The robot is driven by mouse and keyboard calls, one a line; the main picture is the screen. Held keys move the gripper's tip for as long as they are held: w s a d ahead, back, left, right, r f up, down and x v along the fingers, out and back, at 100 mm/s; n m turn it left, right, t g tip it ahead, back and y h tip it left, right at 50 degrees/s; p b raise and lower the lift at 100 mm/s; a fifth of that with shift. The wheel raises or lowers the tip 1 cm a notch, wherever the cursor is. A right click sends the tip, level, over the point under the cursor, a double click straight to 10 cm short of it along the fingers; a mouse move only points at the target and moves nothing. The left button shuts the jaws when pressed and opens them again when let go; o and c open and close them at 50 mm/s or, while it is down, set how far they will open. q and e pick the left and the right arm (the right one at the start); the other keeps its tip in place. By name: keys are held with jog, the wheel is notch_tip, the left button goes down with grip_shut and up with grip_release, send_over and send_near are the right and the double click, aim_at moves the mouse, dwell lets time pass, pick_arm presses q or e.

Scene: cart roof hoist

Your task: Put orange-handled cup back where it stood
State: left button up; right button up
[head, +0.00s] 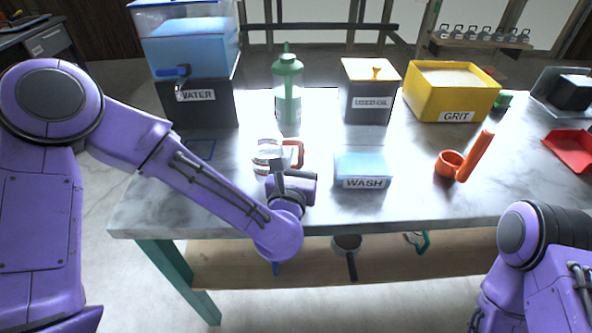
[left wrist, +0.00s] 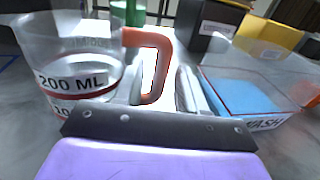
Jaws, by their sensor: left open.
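The orange-handled cup (head: 266,156) is a clear measuring cup standing upright on the marble bench top. In the left wrist view the cup (left wrist: 70,60) fills the left side, with a 200 ML label and a red line. Its orange handle (left wrist: 155,45) points toward the wash tub. My left gripper (head: 281,166) is open at the handle, in front of it in the head view. In the left wrist view the handle's lower part is between the fingers; contact cannot be told. My right gripper is out of view; only the right arm shows.
A blue outlined square (head: 200,148) is marked on the bench left of the cup. The wash tub (head: 362,168) stands close on the right. Behind are a water tank (head: 195,60), green bottle (head: 288,90), used-oil box (head: 368,92) and yellow grit bin (head: 450,92). An orange scoop (head: 465,160) stands farther right.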

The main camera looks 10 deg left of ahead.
pick_arm(q)
jog(key=s, duration=0.4)
jog(key=shift+s+d+f+b, duration=0.1)
jog(key=shift+s+d+b, duration=0.1)
jog(key=shift+b, duration=0.2)
jog(key=s+p, duration=0.1)
jog(key=s+r+p, duration=0.1)
jog(key=shift+s+r, duration=0.1)
jog(key=shift+s, duration=0.2)
jog(key=s+p, duration=0.4)
jog(key=p, duration=0.1)
jog(key=shift+d, duration=0.1)
jog(key=shift+s+p, duration=0.25)
jog(key=shift+p, duration=0.15)
jog(key=shift+s+f, duration=0.2)
jog(key=shift+f, duration=0.2)
